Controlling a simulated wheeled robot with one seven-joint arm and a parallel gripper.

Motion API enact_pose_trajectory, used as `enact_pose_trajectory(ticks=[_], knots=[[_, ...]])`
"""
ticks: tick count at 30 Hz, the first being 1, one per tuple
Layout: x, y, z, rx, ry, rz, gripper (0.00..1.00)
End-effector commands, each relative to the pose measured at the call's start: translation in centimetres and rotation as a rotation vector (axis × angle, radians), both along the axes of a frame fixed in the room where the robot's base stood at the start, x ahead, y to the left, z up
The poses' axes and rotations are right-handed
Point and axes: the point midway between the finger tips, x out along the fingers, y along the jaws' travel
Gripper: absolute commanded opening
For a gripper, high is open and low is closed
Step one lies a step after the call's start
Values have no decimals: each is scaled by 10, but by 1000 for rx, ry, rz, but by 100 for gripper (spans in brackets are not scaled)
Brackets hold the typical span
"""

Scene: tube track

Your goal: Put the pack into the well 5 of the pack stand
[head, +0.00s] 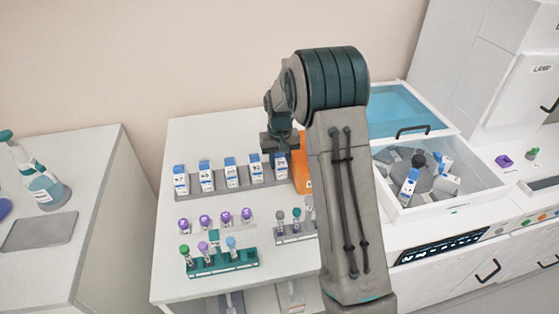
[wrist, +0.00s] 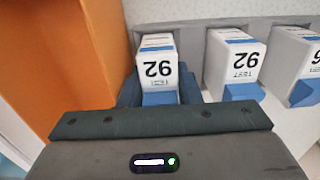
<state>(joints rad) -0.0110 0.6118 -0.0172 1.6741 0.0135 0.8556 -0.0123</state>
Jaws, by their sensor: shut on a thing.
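My gripper (head: 281,146) is shut on a white pack with a blue top (head: 281,165), at the right end of the grey pack stand (head: 228,192). In the wrist view the held pack (wrist: 158,65) bears "92", upside down, between my gripper's fingers (wrist: 160,92). It stands in line with the packs in the stand, at the end position beside the orange thing. Its base is partly hidden, so I cannot tell if it is fully seated. Another pack marked "92" (wrist: 235,62) sits beside it, with several more along the row.
An orange box (head: 301,172) stands close against the right of the stand. Tube racks (head: 222,262) with capped tubes stand in front. A white machine with an open blue lid (head: 400,108) and a rotor holding packs is at right. The table's back left is clear.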

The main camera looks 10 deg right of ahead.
Motion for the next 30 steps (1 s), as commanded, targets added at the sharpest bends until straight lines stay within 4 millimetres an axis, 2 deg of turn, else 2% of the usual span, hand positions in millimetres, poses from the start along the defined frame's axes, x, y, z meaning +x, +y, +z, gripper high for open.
enact_pose_trajectory(ticks=[14, 15, 17, 30], knots=[[0, 0, -2, 0, 0, 0, 1], [0, 0, -2, 0, 0, 0, 39], [0, 0, -2, 0, 0, 0, 56], [0, -7, -2, -5, 0, -9, 56]])
